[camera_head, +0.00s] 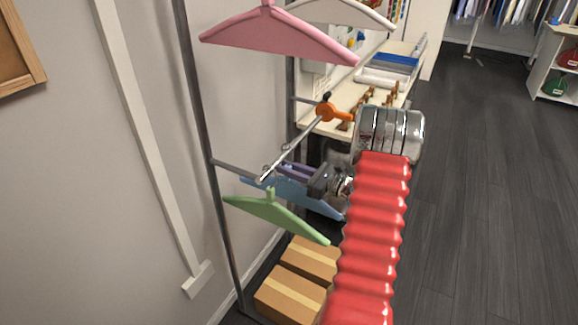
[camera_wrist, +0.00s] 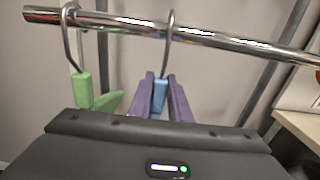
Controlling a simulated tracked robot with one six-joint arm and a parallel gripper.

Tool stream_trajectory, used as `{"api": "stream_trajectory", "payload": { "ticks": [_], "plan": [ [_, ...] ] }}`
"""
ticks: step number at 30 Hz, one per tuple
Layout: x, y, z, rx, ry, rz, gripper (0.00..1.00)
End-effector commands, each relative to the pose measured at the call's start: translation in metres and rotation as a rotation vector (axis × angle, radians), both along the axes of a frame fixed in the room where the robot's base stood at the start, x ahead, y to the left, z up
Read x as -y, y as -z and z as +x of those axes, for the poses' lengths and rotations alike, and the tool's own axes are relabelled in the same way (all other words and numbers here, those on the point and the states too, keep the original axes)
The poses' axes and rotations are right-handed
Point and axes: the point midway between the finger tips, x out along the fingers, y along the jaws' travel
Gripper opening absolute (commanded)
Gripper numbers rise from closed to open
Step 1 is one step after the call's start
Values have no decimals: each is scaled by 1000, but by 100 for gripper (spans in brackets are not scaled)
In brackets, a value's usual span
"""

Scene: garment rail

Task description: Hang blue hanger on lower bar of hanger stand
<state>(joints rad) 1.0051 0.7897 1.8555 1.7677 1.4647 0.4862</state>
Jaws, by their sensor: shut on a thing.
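The lower bar (camera_head: 292,147) of the hanger stand is a chrome rod with an orange end piece; it crosses the wrist view (camera_wrist: 225,38). The blue hanger (camera_head: 315,202) is beneath it, partly hidden by my arm and the green hanger. My gripper (camera_head: 300,174) is shut on the blue hanger's neck, with purple fingers on both sides of the neck in the wrist view (camera_wrist: 161,97). The blue hook rises across the bar and its top shows above it; I cannot tell whether it rests on the bar. The green hanger (camera_head: 272,213) hangs on this bar, left of the blue one.
A pink hanger (camera_head: 268,32) and a white hanger (camera_head: 340,12) are higher up. The stand's dark upright (camera_head: 203,130) is at left. Cardboard boxes (camera_head: 291,293) lie below. A table (camera_head: 340,125) with several items stands behind.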

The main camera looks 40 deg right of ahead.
Motion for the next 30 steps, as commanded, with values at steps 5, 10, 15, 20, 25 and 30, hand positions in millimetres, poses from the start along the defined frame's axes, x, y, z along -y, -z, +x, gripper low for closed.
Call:
{"api": "stream_trajectory", "payload": {
  "ticks": [5, 10, 15, 20, 25, 30],
  "plan": [
    [0, 2, 0, 1, 0, -1, 0],
    [0, 2, 0, 1, 0, -1, 0],
    [0, 2, 0, 1, -1, -1, 27],
    [0, 2, 0, 0, -1, 0, 38],
    [0, 2, 0, 0, -1, 0, 39],
    [1, 2, -2, 0, 0, 0, 39]
  ]
}}
